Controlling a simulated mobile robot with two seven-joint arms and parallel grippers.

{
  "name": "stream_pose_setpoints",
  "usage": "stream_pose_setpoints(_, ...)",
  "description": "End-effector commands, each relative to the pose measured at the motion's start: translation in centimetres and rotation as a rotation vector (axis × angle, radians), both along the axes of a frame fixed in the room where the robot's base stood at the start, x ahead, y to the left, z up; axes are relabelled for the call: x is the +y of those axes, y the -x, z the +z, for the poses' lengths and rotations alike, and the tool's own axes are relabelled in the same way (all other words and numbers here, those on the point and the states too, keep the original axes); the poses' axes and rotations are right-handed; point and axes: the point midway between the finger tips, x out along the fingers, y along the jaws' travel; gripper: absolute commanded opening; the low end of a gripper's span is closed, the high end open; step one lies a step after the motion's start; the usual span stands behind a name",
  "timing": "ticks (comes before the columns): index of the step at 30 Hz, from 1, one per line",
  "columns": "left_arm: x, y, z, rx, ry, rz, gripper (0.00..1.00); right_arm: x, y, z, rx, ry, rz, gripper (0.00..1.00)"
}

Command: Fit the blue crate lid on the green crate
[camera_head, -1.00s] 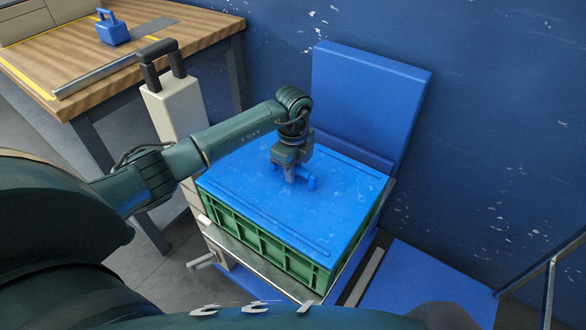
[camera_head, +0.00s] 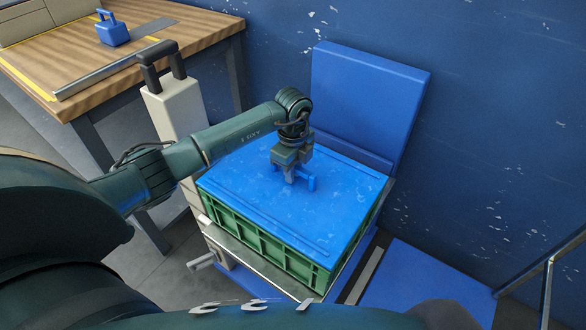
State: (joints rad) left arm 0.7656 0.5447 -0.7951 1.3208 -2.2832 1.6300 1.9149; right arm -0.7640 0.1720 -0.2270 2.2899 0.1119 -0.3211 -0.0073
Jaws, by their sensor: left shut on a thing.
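The blue crate lid (camera_head: 265,215) lies flat over the top of the green crate (camera_head: 270,248), and its edges line up closely with the crate's rim. I see no clear gap between them. My left gripper (camera_head: 294,180) is shut on the lid's small blue handle (camera_head: 311,183), near the middle of the lid, pointing down. The crate stands on a metal-edged platform. My right gripper is not in view.
A blue upright panel (camera_head: 368,100) stands behind the crate against the blue wall. A wooden workbench (camera_head: 190,32) with a blue weight-like block (camera_head: 112,30) is at the upper left. A beige post (camera_head: 176,108) stands left of the crate. A metal rail (camera_head: 548,285) is at the right.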

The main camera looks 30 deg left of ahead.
Motion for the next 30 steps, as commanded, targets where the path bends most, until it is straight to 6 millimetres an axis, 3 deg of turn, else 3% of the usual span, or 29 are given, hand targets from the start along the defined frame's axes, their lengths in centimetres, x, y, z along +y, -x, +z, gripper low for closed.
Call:
stream_pose_setpoints(29,0.0,0.0,-1.1,-0.001,0.0,0.0,0.0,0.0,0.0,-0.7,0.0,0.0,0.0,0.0)
stream_pose_setpoints(30,0.0,0.0,-1.1,-0.001,0.0,0.0,0.17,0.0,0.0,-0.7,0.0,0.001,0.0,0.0)
